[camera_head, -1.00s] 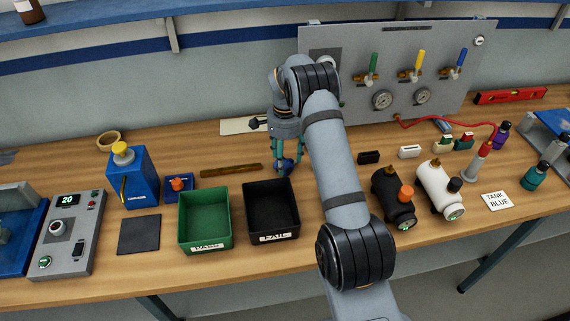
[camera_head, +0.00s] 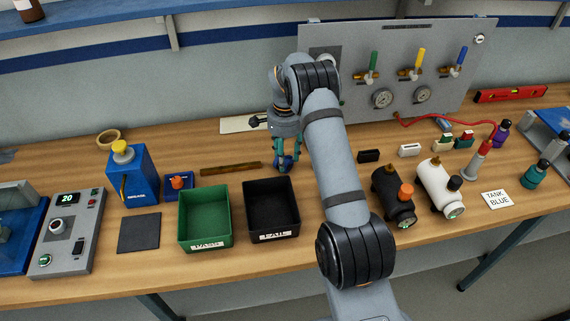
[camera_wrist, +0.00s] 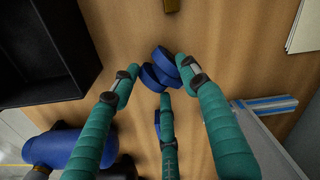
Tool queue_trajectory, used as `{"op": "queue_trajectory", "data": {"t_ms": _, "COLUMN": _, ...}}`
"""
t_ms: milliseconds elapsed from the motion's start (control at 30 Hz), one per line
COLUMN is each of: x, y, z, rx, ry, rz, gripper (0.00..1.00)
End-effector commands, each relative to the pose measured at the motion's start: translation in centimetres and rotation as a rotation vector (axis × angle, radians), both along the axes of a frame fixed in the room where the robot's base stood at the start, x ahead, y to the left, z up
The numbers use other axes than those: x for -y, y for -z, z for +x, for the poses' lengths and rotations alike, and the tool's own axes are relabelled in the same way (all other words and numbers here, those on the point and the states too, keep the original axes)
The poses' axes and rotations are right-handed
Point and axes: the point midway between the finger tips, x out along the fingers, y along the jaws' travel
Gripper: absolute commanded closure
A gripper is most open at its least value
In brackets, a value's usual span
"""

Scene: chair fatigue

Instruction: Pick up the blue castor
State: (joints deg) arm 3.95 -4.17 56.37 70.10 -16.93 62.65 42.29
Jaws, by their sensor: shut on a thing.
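The blue castor (camera_wrist: 162,72) has two dark blue round wheels and lies between the fingertips of my gripper in the wrist view. My gripper (camera_head: 285,158) has three teal fingers; it points down behind the black bin in the head view. In the wrist view my gripper (camera_wrist: 158,84) is shut on the castor, with fingers at its left, right and lower side. In the head view the castor (camera_head: 285,166) is a small blue patch, partly hidden by the fingers, low at the tabletop. I cannot tell whether it touches the table.
The black bin (camera_head: 247,213) stands in front of my gripper, with the green bin (camera_head: 182,222) to its left. A brown bar (camera_head: 230,169) lies to the left. The black tank (camera_head: 380,185) and white tank (camera_head: 426,178) stand to the right. The valve panel (camera_head: 348,60) rises behind.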

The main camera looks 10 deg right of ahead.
Motion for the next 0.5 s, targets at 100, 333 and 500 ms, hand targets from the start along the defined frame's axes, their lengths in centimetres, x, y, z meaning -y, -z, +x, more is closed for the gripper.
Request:
{"op": "queue_trajectory", "data": {"t_ms": 100, "x": -0.01, "y": 0.00, "z": -0.01, "rx": 0.000, "ry": 0.000, "rz": 0.000, "gripper": 0.99}}
{"op": "queue_trajectory", "data": {"t_ms": 333, "x": -0.01, "y": -0.02, "z": 0.01, "rx": 0.000, "ry": 0.000, "rz": 0.000, "gripper": 1.00}}
{"op": "queue_trajectory", "data": {"t_ms": 500, "x": -0.01, "y": -0.02, "z": 0.00, "rx": 0.000, "ry": 0.000, "rz": 0.000, "gripper": 1.00}}
